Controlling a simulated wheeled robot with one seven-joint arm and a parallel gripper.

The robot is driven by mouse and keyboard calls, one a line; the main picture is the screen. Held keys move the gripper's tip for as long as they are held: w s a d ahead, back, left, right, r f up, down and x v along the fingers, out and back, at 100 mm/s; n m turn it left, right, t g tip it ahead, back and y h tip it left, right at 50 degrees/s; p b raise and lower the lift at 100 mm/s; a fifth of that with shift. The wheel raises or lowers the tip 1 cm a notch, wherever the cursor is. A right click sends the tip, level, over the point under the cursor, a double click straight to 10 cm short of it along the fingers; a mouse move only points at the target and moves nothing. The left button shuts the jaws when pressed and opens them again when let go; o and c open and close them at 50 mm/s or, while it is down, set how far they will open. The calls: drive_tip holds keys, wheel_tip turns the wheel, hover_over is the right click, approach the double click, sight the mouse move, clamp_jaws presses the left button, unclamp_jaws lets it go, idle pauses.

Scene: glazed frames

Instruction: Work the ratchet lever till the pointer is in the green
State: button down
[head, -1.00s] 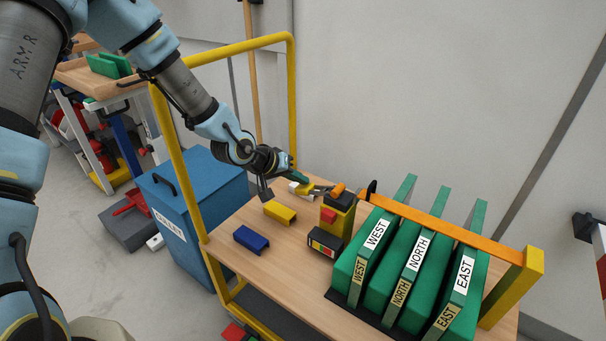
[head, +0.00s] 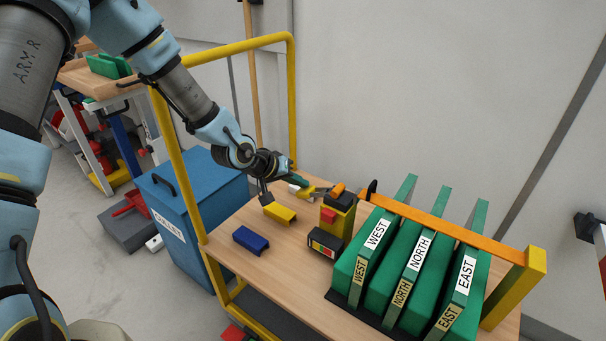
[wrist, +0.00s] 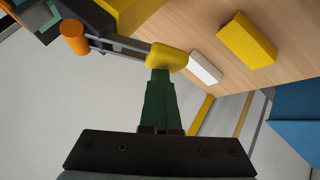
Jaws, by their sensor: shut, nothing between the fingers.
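The ratchet unit (head: 338,218) is a yellow and black post on the bench top, with a red block on its front. Its steel lever ends in a yellow grip (wrist: 167,57), and an orange cylinder (wrist: 75,38) sits by the lever's other end. A black gauge box (head: 325,242) with a coloured band, green and red among its colours, stands at the post's foot. The pointer is too small to make out. My gripper (head: 299,181) is shut and empty. In the wrist view its green fingers (wrist: 160,78) end right at the yellow grip, apparently touching it.
A yellow block (head: 279,213) and a blue block (head: 251,240) lie left of the unit. A white block (wrist: 205,67) lies near the lever. Green labelled binders (head: 375,240) stand right under an orange bar (head: 450,225). A yellow rail (head: 225,53) borders the bench.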

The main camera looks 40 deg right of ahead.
drive_tip(key=shift+f+b, duration=0.35)
drive_tip(key=shift+f, duration=0.25)
idle(0.3)
drive_tip(key=shift+r, duration=0.1)
idle(0.5)
drive_tip(key=shift+r+p, duration=3.15)
drive_tip(key=shift+r, duration=0.55)
wheel_tip(320, 180, up, 5)
drive_tip(key=p, duration=0.4)
drive_tip(key=shift+f, duration=0.1)
